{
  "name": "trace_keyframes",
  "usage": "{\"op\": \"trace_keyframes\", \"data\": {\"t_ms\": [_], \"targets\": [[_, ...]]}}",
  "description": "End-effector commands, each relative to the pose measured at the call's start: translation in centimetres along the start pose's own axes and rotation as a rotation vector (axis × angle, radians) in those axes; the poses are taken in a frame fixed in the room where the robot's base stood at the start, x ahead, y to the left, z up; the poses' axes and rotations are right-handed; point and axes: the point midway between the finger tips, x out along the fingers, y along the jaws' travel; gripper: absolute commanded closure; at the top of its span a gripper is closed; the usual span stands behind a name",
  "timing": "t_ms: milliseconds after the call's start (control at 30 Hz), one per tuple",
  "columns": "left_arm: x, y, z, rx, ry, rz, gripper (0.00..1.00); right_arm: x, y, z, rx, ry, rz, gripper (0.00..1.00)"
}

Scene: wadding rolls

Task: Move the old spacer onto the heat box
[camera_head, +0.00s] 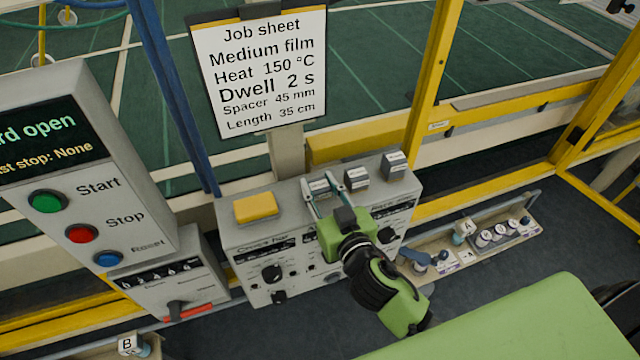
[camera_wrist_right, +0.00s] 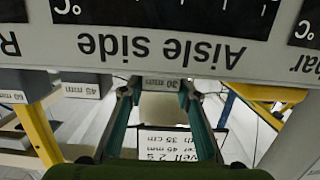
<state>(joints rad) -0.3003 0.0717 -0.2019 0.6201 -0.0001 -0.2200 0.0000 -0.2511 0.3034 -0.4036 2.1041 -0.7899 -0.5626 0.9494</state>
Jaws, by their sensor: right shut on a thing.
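The heat box is the grey box (camera_head: 235,237) with dials and printed labels. A grey spacer (camera_head: 319,187) is at its top, between the fingers of my right gripper (camera_head: 320,180). In the right wrist view this spacer (camera_wrist_right: 161,84) reads 30 mm, upside down, with one finger on each side. My right gripper is shut on it; I cannot tell if its underside touches the box. Two more grey spacers stand to its right on the box top, a middle one (camera_head: 357,179) and a far right one (camera_head: 395,166). My left gripper is not in view.
A yellow block (camera_head: 255,207) lies on the box top at left. A job sheet (camera_head: 262,70) stands behind, reading Spacer 45 mm. A panel with Start, Stop and Reset buttons (camera_head: 85,165) is at left. A tray of small containers (camera_head: 480,250) is at right. Yellow posts rise behind.

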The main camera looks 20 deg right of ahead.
Motion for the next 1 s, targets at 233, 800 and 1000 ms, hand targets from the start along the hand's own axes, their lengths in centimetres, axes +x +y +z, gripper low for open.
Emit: {"op": "trace_keyframes", "data": {"t_ms": [233, 800, 1000], "targets": [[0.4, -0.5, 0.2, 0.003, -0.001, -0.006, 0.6, 0.1, 0.0, 0.4, 0.001, 0.0, 0.0, 0.92], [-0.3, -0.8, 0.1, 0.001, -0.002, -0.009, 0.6, -0.1, 0.1, -0.4, -0.001, 0.0, 0.0, 0.53], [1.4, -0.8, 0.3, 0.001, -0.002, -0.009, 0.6, -3.3, 0.0, 0.4, 0.003, -0.003, 0.0, 0.53]]}}
